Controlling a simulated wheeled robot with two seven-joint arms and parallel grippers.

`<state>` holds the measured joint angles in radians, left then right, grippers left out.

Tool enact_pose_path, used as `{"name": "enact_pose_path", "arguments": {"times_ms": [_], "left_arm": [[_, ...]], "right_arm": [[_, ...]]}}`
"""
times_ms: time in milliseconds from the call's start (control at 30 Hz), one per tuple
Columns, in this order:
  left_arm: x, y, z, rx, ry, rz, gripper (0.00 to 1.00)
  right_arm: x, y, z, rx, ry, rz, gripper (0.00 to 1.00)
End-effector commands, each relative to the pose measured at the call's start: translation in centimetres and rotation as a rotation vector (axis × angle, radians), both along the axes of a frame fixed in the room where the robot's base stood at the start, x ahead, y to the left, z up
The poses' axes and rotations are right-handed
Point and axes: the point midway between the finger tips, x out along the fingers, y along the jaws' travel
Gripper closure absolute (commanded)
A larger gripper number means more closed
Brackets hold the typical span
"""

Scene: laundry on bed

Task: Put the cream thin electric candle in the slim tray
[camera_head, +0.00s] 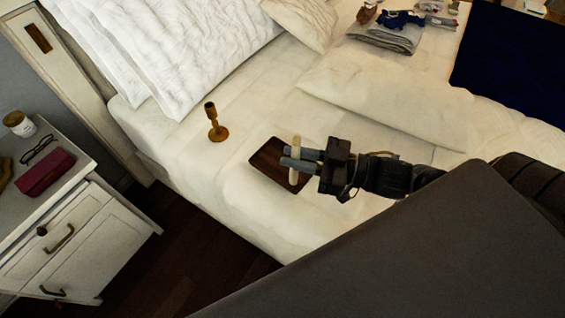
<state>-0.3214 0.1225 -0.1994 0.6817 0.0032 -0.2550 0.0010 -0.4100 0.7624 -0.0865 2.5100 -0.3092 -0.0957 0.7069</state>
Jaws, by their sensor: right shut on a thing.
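The cream thin electric candle (295,175) is a short pale stick held upright between the fingers of my right gripper (293,158). My right gripper is shut on the candle, with its arm coming in from the right. The slim tray (266,160) is a dark brown, flat rectangle on the bed, below and behind the gripper. The fingers and candle overlap the tray in the picture and hide part of it. I cannot tell whether the candle touches the tray. My left gripper is not in view.
A brass candle holder (213,124) stands on the bed (240,195) left of the tray. Pillows and folded clothes (387,36) lie farther back. A nightstand (75,152) with a red case (45,174), glasses and a jar stands at left. The bed's front left edge drops to a dark floor.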

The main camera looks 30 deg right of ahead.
Motion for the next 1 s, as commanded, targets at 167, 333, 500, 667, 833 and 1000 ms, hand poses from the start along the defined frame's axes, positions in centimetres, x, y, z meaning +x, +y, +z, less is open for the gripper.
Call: {"name": "enact_pose_path", "arguments": {"times_ms": [167,333,500,667,833,1000], "left_arm": [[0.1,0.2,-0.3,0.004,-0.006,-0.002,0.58],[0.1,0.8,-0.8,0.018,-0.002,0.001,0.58],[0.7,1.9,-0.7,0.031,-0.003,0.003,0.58],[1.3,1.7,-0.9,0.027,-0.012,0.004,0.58],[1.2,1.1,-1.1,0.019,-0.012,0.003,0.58],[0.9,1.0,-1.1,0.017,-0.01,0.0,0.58]], "right_arm": [[0.3,-0.1,-0.4,0.0,-0.001,0.0,1.0],[3.0,-1.0,-1.7,0.0,-0.004,-0.004,1.0],[7.3,-2.4,-3.5,-0.001,-0.002,-0.004,1.0],[10.4,-3.4,-6.5,0.001,0.002,-0.004,1.0],[12.2,-4.0,-8.8,0.001,0.001,-0.001,1.0],[12.8,-4.2,-9.6,0.0,0.0,0.0,1.0]]}}
